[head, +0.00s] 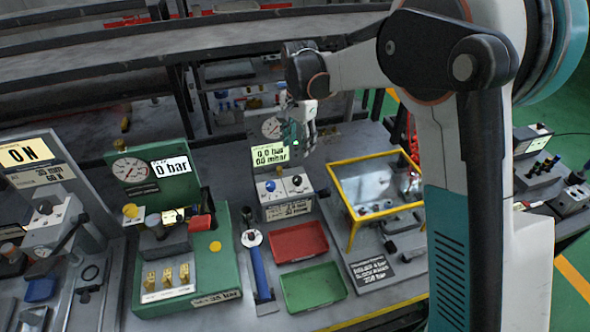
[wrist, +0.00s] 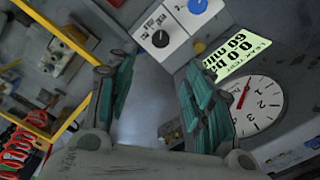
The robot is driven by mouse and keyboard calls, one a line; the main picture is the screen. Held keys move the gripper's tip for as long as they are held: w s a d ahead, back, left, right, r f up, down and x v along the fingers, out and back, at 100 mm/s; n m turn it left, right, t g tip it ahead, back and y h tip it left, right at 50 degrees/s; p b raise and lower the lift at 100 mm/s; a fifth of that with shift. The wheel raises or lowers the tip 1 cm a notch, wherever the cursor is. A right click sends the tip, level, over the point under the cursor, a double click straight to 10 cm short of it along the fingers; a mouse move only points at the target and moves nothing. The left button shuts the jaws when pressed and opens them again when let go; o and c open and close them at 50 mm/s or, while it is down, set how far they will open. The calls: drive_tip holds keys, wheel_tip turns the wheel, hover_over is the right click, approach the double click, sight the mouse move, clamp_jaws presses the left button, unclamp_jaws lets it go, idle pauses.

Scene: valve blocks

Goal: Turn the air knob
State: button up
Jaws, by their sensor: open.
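A white control box (head: 284,193) carries a blue knob (head: 270,185) and a black knob (head: 297,181) below a lit display. I cannot read which one is the air knob. In the wrist view, the black knob (wrist: 160,39) and the blue knob (wrist: 197,5) sit at the top, beyond the fingers. My gripper (head: 298,138) is above the box, in front of the gauge panel. Its teal fingers (wrist: 155,78) are spread with nothing between them, apart from both knobs.
A pressure gauge (wrist: 257,107) and display (wrist: 232,55) are close to the right finger. A yellow-framed clear box (head: 375,188) stands right of the knobs. Red (head: 299,243) and green (head: 313,288) trays lie in front. A green test stand (head: 180,230) is at left.

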sight(297, 178)
wheel_tip(297, 178, down, 14)
drive_tip(key=b, duration=0.3)
drive_tip(key=shift+a, duration=0.1)
drive_tip(key=shift+c, duration=0.4)
drive_tip(key=c, duration=1)
